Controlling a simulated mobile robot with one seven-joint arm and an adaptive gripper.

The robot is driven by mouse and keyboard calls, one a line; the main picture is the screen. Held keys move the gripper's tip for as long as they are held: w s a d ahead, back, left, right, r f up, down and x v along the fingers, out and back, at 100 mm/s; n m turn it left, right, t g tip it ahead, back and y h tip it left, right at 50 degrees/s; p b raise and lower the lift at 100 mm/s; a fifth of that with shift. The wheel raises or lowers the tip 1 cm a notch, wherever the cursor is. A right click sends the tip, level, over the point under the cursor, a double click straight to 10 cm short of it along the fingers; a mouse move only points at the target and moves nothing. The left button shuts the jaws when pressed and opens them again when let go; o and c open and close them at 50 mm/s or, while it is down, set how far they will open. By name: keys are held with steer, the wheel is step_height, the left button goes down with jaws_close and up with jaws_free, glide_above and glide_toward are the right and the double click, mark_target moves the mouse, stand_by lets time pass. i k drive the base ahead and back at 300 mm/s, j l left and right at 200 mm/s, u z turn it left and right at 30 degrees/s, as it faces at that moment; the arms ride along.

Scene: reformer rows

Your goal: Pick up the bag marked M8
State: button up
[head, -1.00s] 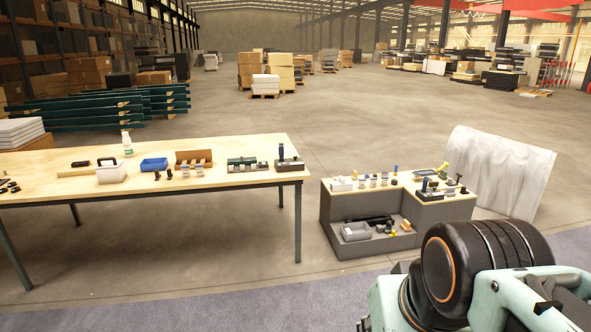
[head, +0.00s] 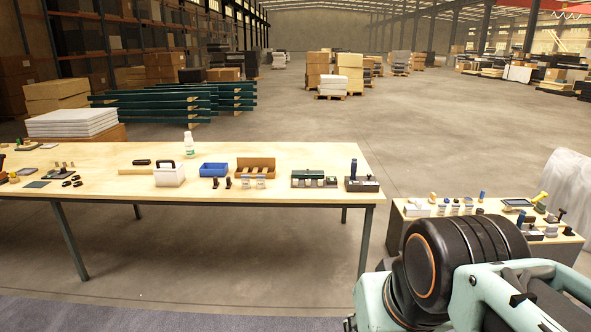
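I cannot make out a bag marked M8 in the head view; any markings are too small to read. Small bag-like or jar-like items (head: 260,183) stand in front of a brown open box (head: 256,166) on the long wooden table (head: 110,184). Similar small items (head: 455,207) stand on the lower grey bench (head: 400,222) at the right. My arm fills the lower right of the view, in front of the grey bench. My gripper itself is not visible.
The long table also holds a white caddy (head: 170,176), a blue bin (head: 214,169), a white bottle (head: 189,145), a green rack (head: 314,179) and a dark block with an upright handle (head: 358,180). Open floor lies behind it. White sheeting (head: 570,180) stands at the far right.

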mark_target(456, 209)
steer(key=i+z, duration=0.8)
steer(key=i, duration=0.15)
steer(key=i+l+z, duration=0.15)
steer(key=i+z, duration=0.3)
steer(key=i, duration=0.55)
steer(key=i+l, duration=0.15)
steer(key=i+l+u, duration=0.1)
steer(key=i, duration=0.3)
